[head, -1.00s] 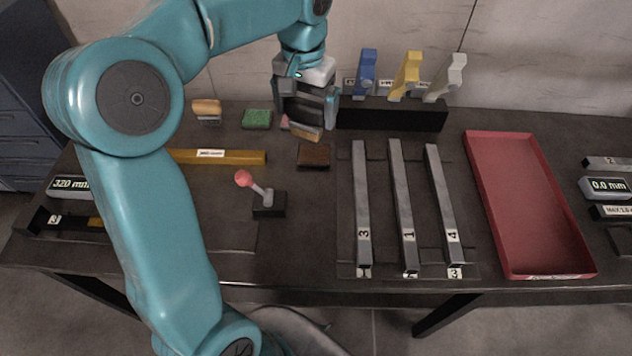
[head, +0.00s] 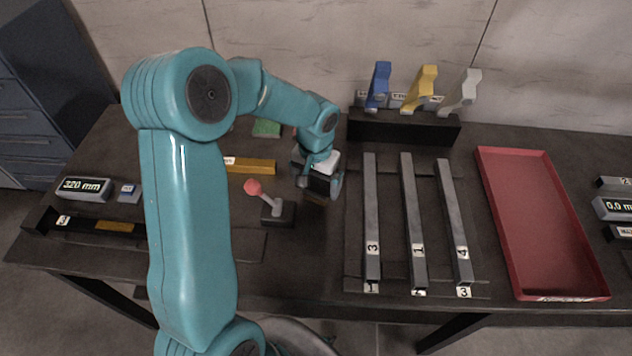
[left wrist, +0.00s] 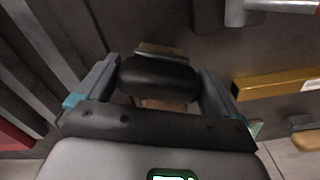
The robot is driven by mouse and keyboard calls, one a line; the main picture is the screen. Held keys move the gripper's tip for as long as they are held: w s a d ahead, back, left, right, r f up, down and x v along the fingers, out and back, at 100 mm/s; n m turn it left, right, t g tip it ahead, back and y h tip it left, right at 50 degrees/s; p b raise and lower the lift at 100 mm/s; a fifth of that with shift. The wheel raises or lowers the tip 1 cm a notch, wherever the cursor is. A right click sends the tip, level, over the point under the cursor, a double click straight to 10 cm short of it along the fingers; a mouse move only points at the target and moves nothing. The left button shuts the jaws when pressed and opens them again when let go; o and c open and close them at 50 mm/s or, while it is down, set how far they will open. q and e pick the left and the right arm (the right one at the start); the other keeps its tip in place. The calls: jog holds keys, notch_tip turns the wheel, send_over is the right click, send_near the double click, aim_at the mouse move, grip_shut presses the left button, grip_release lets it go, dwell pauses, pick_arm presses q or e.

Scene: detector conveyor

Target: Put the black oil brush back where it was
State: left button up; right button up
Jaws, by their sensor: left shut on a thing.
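The black oil brush (left wrist: 158,78) sits between the two fingers of my left gripper in the left wrist view. Its rounded black body faces the camera, and a brown edge shows beyond it. My left gripper (head: 319,186) is shut on the brush, low over the table right of the pink-knobbed lever. In the head view the gripper mostly hides the brush. A brown patch (head: 315,199) shows just below the gripper; I cannot tell whether the brush touches anything there. My right gripper is not in view.
The pink-knobbed lever (head: 267,201) stands close on the left. Numbered grey bars (head: 372,220) lie on the right. A yellow bar (head: 250,166) and a green sponge (head: 267,128) lie behind to the left. The red tray (head: 540,220) and the coloured-handle rack (head: 405,128) are farther off.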

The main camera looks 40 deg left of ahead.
pick_arm(q)
jog(key=shift+w+f, duration=0.15)
jog(key=shift+f, duration=0.3)
jog(key=shift+w+f, duration=0.1)
jog(key=shift+d, duration=0.1)
jog(key=shift+s, duration=0.25)
jog(key=o, duration=0.6)
jog(key=shift+w, duration=0.1)
jog(key=shift+o, duration=0.2)
jog(key=shift+w+f, duration=0.1)
jog(key=shift+w, duration=0.05)
jog(key=shift+r, duration=0.55)
notch_tip(320, 180, up, 11)
jog(key=shift+r, duration=0.2)
